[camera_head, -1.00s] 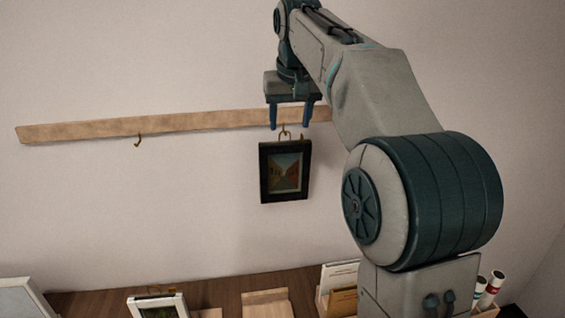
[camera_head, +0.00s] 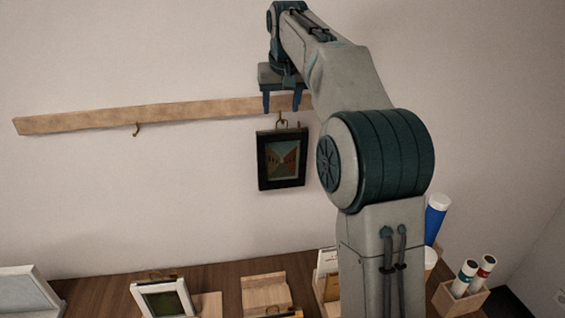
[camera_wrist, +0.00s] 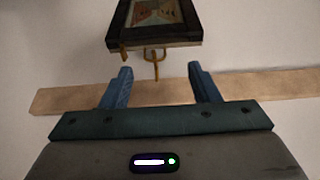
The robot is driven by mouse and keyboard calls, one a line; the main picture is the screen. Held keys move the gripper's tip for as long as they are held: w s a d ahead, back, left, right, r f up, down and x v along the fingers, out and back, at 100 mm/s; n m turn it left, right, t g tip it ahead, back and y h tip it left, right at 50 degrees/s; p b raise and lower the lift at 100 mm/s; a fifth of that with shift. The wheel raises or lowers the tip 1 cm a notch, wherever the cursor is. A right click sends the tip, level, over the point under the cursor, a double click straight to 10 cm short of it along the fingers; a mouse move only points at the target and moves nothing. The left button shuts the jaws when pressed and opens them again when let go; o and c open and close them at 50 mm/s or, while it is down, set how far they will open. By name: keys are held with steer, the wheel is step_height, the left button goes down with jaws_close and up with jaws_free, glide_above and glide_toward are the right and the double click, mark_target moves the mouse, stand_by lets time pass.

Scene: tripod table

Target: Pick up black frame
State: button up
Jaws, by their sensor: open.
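The fingers do not visibly touch the frame.
An empty hook (camera_head: 136,130) is on the rail at left. Below, a wooden table (camera_head: 222,275) carries a white frame (camera_head: 165,300), wooden stands (camera_head: 265,290), a box of rolled tubes (camera_head: 462,297) and a blue tube (camera_head: 435,220). The wall around the black frame is bare.

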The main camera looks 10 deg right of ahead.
mark_target(282, 121)
steer(key=x, duration=0.2)
steer(key=d+p+x, duration=0.1)
steer(key=x, duration=0.1)
steer(key=shift+w, duration=0.15)
steer(key=shift+w+a+f, duration=0.15)
steer(key=shift+f, duration=0.4)
jaws_close()
